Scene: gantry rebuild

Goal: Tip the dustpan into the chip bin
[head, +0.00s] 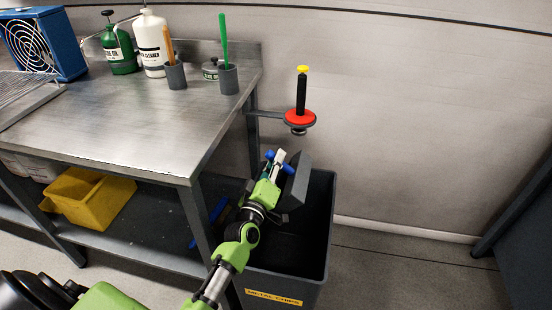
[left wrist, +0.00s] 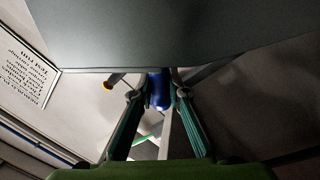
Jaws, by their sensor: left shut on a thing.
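My left gripper (head: 274,170) is shut on the blue handle of the dustpan (head: 298,181). The dustpan's grey pan is steeply tilted, almost on edge, over the upper part of the chip bin (head: 318,240). The bin is a dark grey open box on the floor with a yellow "METAL CHIPS" label. In the left wrist view the grey underside or back of the dustpan (left wrist: 165,35) fills the top, and its blue handle (left wrist: 158,88) sits between the fingers. I cannot see whether chips are on the pan. The bin's inside is dark. My right gripper is not in view.
A steel workbench (head: 130,125) stands left of the bin, with bottles and cups on top. A yellow tub (head: 88,198) is on its lower shelf. A red disc holder with a black post (head: 300,100) juts out behind the bin. Floor to the right is clear up to a dark cabinet.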

